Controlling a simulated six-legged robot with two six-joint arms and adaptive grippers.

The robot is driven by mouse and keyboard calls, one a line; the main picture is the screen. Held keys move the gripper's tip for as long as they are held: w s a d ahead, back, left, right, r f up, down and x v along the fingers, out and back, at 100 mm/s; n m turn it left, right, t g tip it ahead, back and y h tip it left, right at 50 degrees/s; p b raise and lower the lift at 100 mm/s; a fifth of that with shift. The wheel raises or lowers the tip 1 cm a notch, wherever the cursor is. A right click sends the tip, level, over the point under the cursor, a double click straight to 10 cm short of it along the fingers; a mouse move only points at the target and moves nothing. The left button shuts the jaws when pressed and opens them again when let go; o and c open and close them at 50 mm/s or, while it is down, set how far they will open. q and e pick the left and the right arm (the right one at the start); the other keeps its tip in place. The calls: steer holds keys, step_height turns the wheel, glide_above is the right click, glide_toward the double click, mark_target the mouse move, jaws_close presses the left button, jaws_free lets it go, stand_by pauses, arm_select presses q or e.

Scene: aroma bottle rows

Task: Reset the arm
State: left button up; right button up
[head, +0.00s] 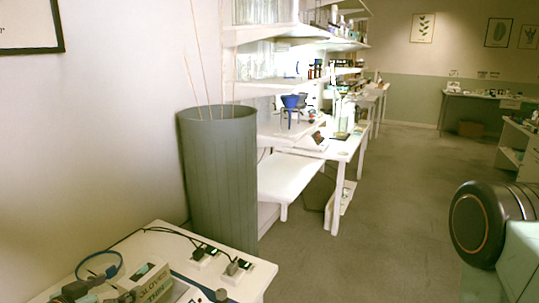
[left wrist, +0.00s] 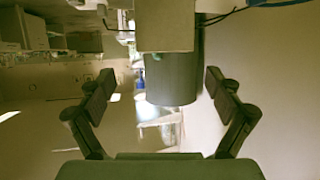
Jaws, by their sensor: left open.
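My left gripper (left wrist: 160,77) shows in the left wrist view with its two dark fingers spread wide. It is open, and nothing is held between the fingers. That view looks upside down, and a grey bin shows beyond the fingers. I cannot clearly make out the left gripper in the head view. A dark round joint with an orange ring at the right edge of the head view looks like part of my own body. My right gripper is not in view.
Shelves (head: 275,34) and benches follow. The floor (head: 385,200) is clear.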

mark_target(140, 274)
arm_select(q)
steer(key=shift+b+x, duration=0.9)
steer(key=shift+x, duration=0.7)
steer(key=shift+w+f, duration=0.2)
steer(key=shift+w, duration=0.2)
